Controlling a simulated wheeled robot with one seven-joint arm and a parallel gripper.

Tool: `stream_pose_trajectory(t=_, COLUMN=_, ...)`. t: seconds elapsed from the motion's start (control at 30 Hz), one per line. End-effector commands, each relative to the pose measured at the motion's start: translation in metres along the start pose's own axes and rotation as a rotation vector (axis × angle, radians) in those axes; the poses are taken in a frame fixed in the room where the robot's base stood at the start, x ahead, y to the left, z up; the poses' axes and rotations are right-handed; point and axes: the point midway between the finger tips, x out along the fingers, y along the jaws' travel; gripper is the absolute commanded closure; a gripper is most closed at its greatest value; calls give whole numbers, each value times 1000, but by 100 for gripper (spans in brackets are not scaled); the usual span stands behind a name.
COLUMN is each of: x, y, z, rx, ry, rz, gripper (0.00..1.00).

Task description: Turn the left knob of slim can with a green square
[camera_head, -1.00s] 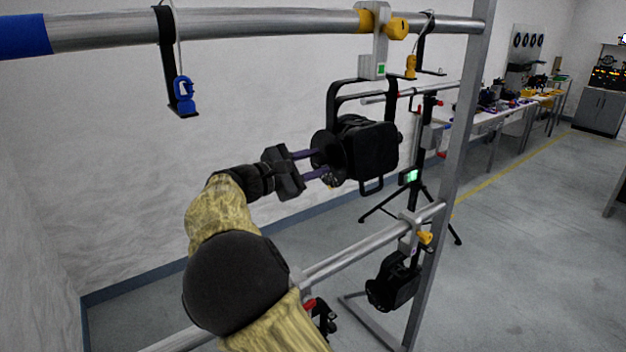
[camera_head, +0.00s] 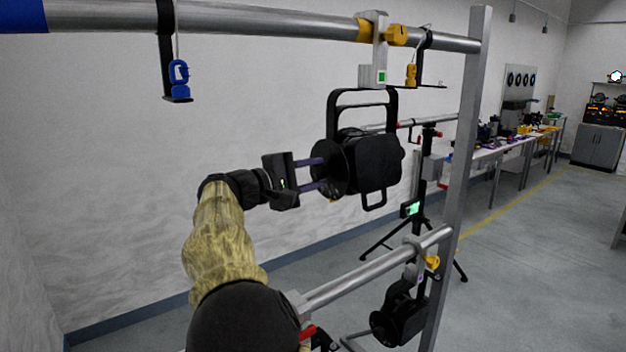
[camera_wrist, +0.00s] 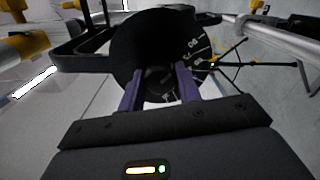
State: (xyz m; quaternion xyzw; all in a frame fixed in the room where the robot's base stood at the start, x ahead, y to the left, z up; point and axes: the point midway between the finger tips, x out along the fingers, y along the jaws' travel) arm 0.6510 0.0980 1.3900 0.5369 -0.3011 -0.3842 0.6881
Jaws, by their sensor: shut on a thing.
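The slim black can (camera_head: 372,160) hangs from the upper rail by a clamp bearing a green square (camera_head: 381,76). A round black dial with white marks (camera_wrist: 197,50) is on the can's left side. Its dark knob (camera_wrist: 160,80) is at the centre of the dial in the wrist view. My gripper (camera_head: 326,171) reaches in from the left, its two purple fingers on either side of the knob and shut on it. The far side of the can and its other knob are hidden in the head view.
The silver upper rail (camera_head: 270,32) runs above my arm, with a blue lock (camera_head: 179,76) and a yellow lock (camera_head: 411,76) hanging from it. A grey post (camera_head: 462,150) stands right of the can. Another black can (camera_head: 400,318) hangs from the lower rail (camera_head: 375,272).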

Motion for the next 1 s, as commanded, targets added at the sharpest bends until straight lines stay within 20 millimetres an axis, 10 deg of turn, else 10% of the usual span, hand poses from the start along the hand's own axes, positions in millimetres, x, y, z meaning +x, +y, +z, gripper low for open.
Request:
stream_pose_trajectory(t=0.3, x=0, y=-1, z=0, rx=0, ry=-1, rz=-2, gripper=89)
stream_pose_trajectory(t=0.33, x=0, y=-1, z=0, rx=0, ry=-2, rz=-2, gripper=62)
stream_pose_trajectory(t=0.43, x=0, y=-1, z=0, rx=-1, ry=-1, rz=-2, gripper=44)
stream_pose_trajectory(t=1.0, x=-28, y=-2, z=-1, rx=0, ry=3, rz=0, gripper=44)
